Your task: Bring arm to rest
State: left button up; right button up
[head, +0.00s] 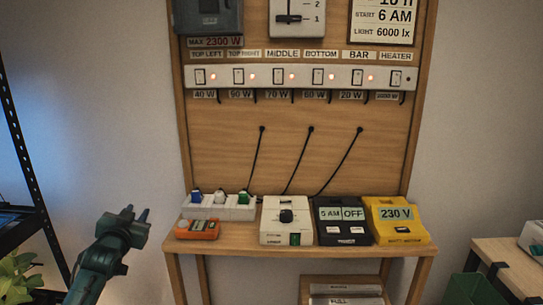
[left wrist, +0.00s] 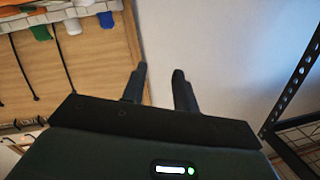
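My left gripper (head: 133,214) is raised at the lower left of the head view, left of the wooden stand. In the left wrist view its two fingers (left wrist: 158,82) stand apart with nothing between them, against the plain wall. My right gripper is in neither view.
A wooden stand (head: 300,245) carries a power strip (head: 230,207), an orange device (head: 197,230), a white dial box (head: 286,222), a black timer (head: 343,222) and a yellow meter (head: 398,220). A black metal rack (head: 30,175) and a plant (head: 18,275) are at left. Open wall lies between rack and stand.

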pick_arm(q)
jog(key=s+d+f+g+h, duration=0.1)
jog(key=s+d+f+g, duration=0.1)
jog(key=s+d+f, duration=0.45)
jog(key=s+d+f+m+g+h, duration=0.15)
jog(key=s+d+f, duration=0.25)
jog(key=s+f, duration=0.55)
jog(key=s+d+f+g+h, duration=0.1)
jog(key=s+d+f+h, duration=0.1)
jog(key=s+d+f, duration=0.5)
jog(key=s+d+f+n+g, duration=0.1)
jog(key=s+d+f+g, duration=0.1)
jog(key=s, duration=1.4)
jog(key=shift+d+f+h, duration=0.35)
jog(key=shift+d, duration=0.3)
